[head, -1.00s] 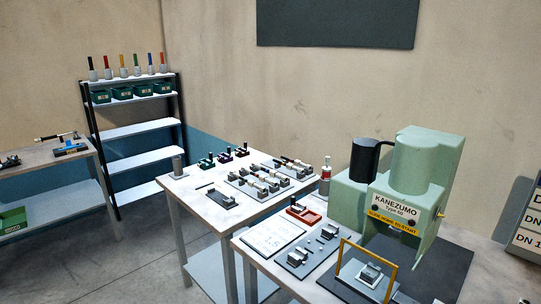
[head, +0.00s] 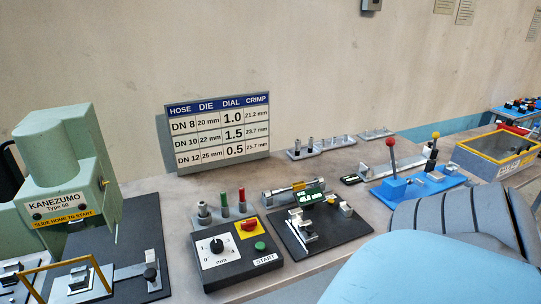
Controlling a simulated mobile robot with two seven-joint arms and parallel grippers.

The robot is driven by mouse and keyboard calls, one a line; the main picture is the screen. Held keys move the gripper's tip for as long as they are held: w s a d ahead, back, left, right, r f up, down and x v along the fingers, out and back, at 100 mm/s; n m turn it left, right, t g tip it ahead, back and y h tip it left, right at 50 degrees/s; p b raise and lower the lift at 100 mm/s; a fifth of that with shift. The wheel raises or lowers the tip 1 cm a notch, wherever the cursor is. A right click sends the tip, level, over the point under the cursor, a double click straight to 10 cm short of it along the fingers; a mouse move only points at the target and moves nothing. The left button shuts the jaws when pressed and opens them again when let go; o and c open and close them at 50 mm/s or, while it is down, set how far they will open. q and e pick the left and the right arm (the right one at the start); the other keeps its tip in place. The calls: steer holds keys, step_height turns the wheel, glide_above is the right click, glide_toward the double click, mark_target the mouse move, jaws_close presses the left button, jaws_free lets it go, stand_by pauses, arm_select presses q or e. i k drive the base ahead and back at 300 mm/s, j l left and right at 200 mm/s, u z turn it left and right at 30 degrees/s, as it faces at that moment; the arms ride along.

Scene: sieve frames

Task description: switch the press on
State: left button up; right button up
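The press (head: 60,165), a pale green machine marked KANEZUMO Type 60, stands at the left, partly cut off by the picture's edge. A yellow label on it reads SLIDE HOME TO START. To its right lies a dark control box (head: 238,272). The switch's setting is too small to tell. Neither of my grippers is in view.
A yellow-framed guard (head: 75,266) stands before the press. A HOSE/DIE/DIAL/CRIMP chart (head: 218,130) stands behind the box. A black fixture plate (head: 332,236) and a blue lever tool (head: 405,190) lie to the right. A large light blue and grey shape covers the lower right.

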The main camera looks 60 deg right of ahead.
mark_target(249, 225)
steer(key=z, duration=1.45)
